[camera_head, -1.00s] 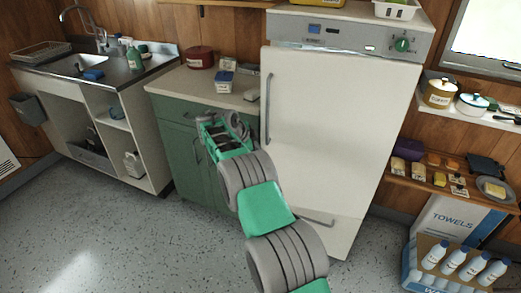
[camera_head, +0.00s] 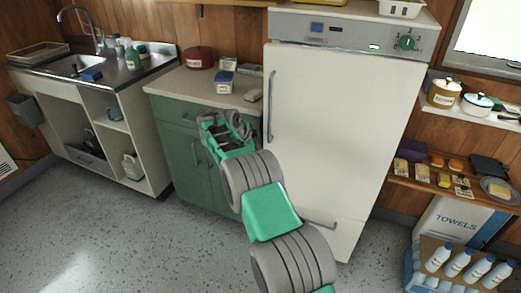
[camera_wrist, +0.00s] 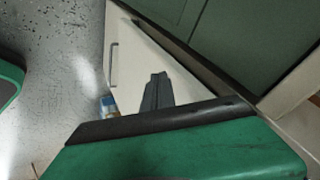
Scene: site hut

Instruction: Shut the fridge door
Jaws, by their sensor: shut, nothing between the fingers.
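The tall white fridge (camera_head: 335,130) stands at centre right in the head view. Its door has a long upright handle (camera_head: 271,105) at the left edge; a second handle (camera_head: 319,225) is low on the front. I cannot tell how far the door stands open. My gripper (camera_wrist: 158,76) is shut and empty. In the wrist view its dark fingers overlap a white panel (camera_wrist: 140,52) with a bar handle and a dark strip along one edge; contact is unclear. In the head view my wrist is in front of the green cabinet, left of the fridge, with the fingertips hidden.
The green cabinet (camera_head: 180,115) adjoins the fridge on the left, with a red pot (camera_head: 200,58) and boxes on top. A sink unit (camera_head: 85,120) is further left. Shelves (camera_head: 450,185) and a bottle crate (camera_head: 425,270) are right. The left floor is clear.

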